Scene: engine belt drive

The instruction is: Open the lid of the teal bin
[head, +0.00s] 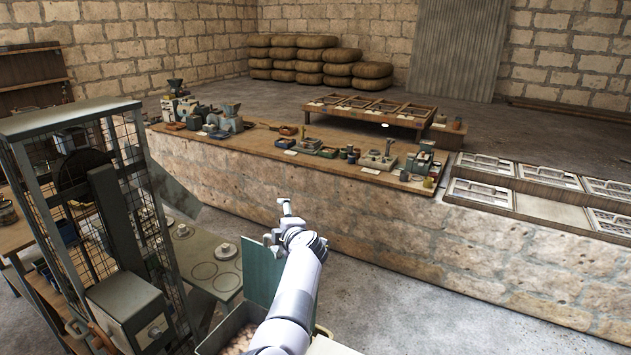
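The teal bin (213,343) is at the bottom centre, cut off by the frame edge and partly behind my arm. Its teal lid (262,268) stands steeply raised at the bin's far side, and brownish contents show in the opening. My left gripper (275,222) is just above and beyond the lid's upper right edge. Its two fingers look spread apart, with nothing between them. Whether any part of it touches the lid is hard to tell. My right gripper is not in view.
A wire-mesh cage machine (103,225) stands close on the left, with a grey plate of round parts (205,262) beside it. A long stone-fronted bench (370,215) crosses behind, carrying small machines and trays. Bare floor (430,315) lies to the right.

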